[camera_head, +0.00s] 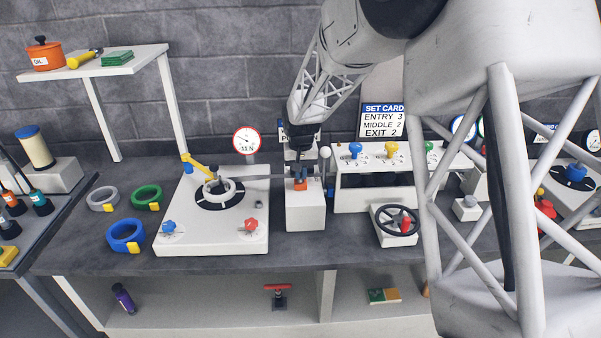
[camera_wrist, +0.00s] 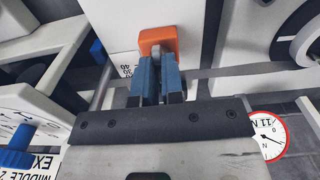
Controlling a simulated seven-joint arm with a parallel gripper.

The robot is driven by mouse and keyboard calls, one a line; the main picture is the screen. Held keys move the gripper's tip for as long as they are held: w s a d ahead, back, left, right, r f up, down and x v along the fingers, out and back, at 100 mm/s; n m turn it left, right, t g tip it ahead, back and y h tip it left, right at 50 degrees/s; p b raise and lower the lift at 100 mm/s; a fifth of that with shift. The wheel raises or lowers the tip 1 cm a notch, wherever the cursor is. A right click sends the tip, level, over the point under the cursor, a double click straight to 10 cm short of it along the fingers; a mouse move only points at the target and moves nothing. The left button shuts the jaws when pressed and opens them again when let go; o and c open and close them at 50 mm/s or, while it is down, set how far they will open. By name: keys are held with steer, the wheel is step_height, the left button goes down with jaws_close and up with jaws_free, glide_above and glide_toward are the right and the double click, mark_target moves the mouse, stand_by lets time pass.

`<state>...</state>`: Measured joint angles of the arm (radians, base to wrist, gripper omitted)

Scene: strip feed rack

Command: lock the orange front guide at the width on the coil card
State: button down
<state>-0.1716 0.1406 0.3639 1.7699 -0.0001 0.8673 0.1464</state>
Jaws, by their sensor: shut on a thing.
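The orange front guide (camera_head: 300,186) sits on the white guide block (camera_head: 306,211) in the middle of the bench. In the wrist view the guide (camera_wrist: 158,39) is at top centre, against the white block face. My gripper (camera_head: 301,172) reaches down over the block from above. In the wrist view its two blue fingers (camera_wrist: 158,62) are shut at the guide, with a small grey part between the tips. Scale numbers (camera_wrist: 125,71) show beside the fingers, partly hidden. I cannot make out a readable coil card.
The reel base (camera_head: 208,238) with a coil stands left of the block. A metal strip (camera_wrist: 235,70) passes close by my fingers. The straightener (camera_head: 378,190) with coloured knobs and the handwheel (camera_head: 397,221) are at right. Loose rings, including a blue one (camera_head: 125,236), lie at left.

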steer(key=n, duration=0.5)
steer(key=shift+n, duration=0.4)
steer(key=c, duration=1.2)
jaws_free()
steer(key=shift+c, duration=0.2)
steer(key=shift+r, duration=0.15)
steer(key=shift+r, duration=3.8)
steer(key=shift+s, duration=0.1)
